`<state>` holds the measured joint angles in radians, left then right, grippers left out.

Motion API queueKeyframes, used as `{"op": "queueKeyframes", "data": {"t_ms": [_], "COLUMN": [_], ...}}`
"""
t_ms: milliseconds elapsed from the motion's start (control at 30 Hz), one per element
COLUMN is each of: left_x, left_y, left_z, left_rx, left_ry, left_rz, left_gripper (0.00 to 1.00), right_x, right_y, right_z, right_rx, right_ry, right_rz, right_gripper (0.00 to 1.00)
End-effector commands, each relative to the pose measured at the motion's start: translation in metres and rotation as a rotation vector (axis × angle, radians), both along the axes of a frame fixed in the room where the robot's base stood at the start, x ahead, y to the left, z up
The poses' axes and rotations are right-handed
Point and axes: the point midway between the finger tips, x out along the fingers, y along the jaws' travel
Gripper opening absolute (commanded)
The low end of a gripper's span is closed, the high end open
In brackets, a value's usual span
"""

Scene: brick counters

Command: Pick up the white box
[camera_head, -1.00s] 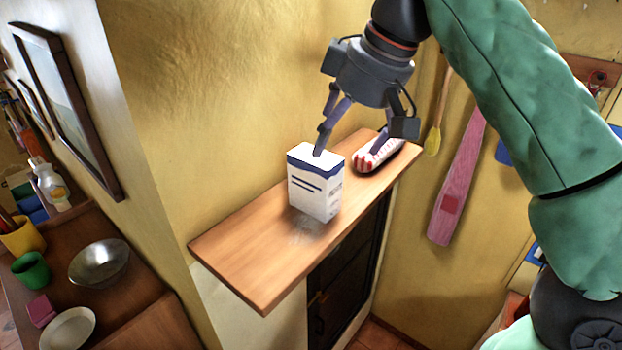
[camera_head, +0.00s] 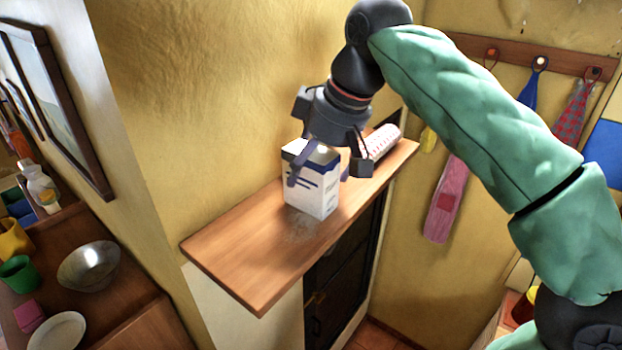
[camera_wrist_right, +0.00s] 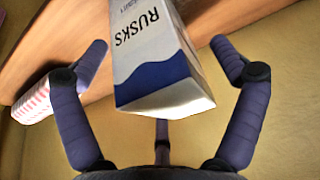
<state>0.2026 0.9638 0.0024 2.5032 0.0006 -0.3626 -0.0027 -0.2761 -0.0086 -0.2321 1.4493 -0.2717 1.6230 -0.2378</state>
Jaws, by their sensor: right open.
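The white box (camera_head: 316,200) stands upright on the wooden counter (camera_head: 240,255), with a dark blue band near its top. In the right wrist view the white box (camera_wrist_right: 150,50) shows the word "RUSKS". My right gripper (camera_head: 320,177) is open at the upper part of the box, one finger in front of its face and another past its right side. In the right wrist view the box lies between the spread fingers, with gaps on both sides. My left gripper is in neither view.
A red-and-white striped packet (camera_head: 383,141) lies on the counter behind the box, partly hidden by my gripper. The yellow wall (camera_head: 210,100) rises close behind the counter. The counter's front left part is bare. A metal bowl (camera_head: 88,266) stands on a lower surface at left.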

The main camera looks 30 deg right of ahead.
Motion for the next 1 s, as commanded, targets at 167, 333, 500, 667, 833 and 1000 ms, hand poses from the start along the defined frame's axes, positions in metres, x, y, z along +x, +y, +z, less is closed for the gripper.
{"op": "queueKeyframes", "data": {"t_ms": [167,333,500,667,833,1000], "left_x": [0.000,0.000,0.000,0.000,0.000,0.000], "left_y": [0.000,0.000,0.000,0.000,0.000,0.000], "left_z": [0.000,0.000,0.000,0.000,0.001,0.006], "left_rx": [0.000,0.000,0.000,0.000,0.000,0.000], "left_ry": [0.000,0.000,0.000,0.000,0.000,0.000], "left_rz": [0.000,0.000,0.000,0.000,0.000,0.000], "left_gripper": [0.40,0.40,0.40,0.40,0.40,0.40], "right_x": [0.000,0.000,0.000,0.000,0.000,0.001], "right_y": [0.000,0.000,0.000,0.000,0.000,0.001], "right_z": [0.000,0.000,0.000,0.000,0.007,0.028], "right_rx": [0.000,-0.001,-0.001,-0.002,-0.002,-0.001], "right_ry": [0.000,0.001,0.002,0.003,0.002,-0.002], "right_rz": [0.000,0.001,0.001,0.001,0.002,0.001], "right_gripper": [0.61,0.32,0.32,0.32,0.32,0.32]}}
